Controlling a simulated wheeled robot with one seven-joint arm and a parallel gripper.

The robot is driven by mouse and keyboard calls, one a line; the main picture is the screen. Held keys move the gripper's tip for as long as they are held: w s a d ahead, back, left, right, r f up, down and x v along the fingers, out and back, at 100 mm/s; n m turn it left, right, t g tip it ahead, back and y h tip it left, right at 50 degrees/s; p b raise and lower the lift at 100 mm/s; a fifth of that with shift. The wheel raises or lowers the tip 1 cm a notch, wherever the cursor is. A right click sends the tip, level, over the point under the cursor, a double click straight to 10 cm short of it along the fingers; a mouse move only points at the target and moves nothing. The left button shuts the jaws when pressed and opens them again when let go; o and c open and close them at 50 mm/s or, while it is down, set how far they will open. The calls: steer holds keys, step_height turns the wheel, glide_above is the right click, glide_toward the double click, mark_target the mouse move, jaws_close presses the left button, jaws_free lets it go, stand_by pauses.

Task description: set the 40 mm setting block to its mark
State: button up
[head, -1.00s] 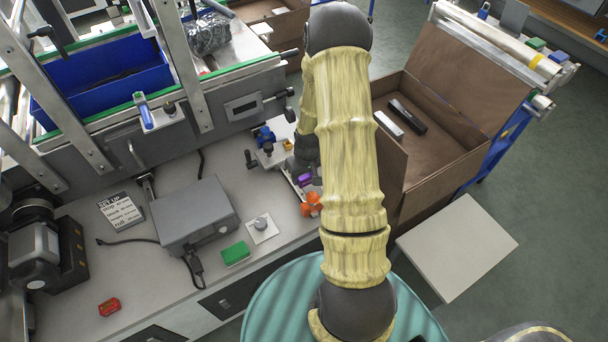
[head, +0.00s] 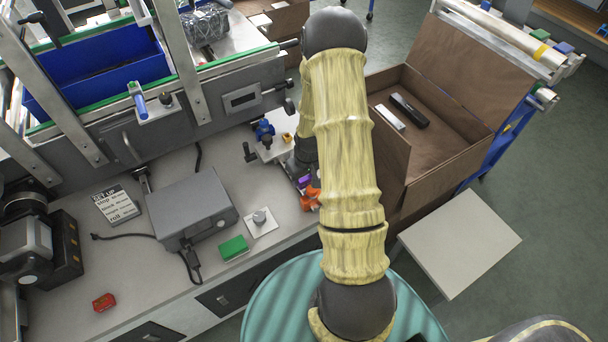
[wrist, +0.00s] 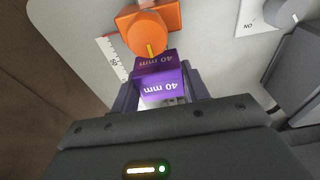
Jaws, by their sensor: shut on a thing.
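The purple 40 mm setting block (wrist: 161,88) is between the two fingers of my gripper (wrist: 158,98) in the wrist view, with "40 mm" on two of its faces. My gripper is shut on it. The block's far end is close against an orange piece (wrist: 150,30) with a yellow pointer line; I cannot tell whether they touch. A white scale (wrist: 112,60) marked 50 lies left of the orange piece. In the head view the purple block (head: 304,182) shows just behind the orange piece (head: 311,197). My arm hides most of the gripper there.
A blue clamp knob (head: 264,130) stands behind on the bench. A grey box (head: 190,210), a green block (head: 233,248), a dial on a white plate (head: 260,220) and a set-up card (head: 117,206) lie to the left. An open brown crate (head: 440,155) stands at right.

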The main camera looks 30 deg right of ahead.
mark_target(305, 186)
steer(key=shift+f+b, duration=0.85)
steer(key=shift+f, duration=0.8)
steer(key=shift+s+f, duration=0.15)
steer(key=shift+f, duration=0.05)
stand_by(0.4)
steer(key=shift+f, duration=0.3)
stand_by(0.7)
steer(key=shift+s, duration=0.25)
stand_by(0.5)
steer(key=o, duration=1.2)
steer(key=s+r, duration=0.1)
steer(key=r, duration=0.4)
steer(key=r+p, duration=0.1)
steer(key=r, duration=0.5)
steer(key=s+r+p, duration=0.1)
steer(key=r, duration=0.5)
steer(key=shift+s+r, duration=0.1)
steer(key=shift+s, duration=0.2)
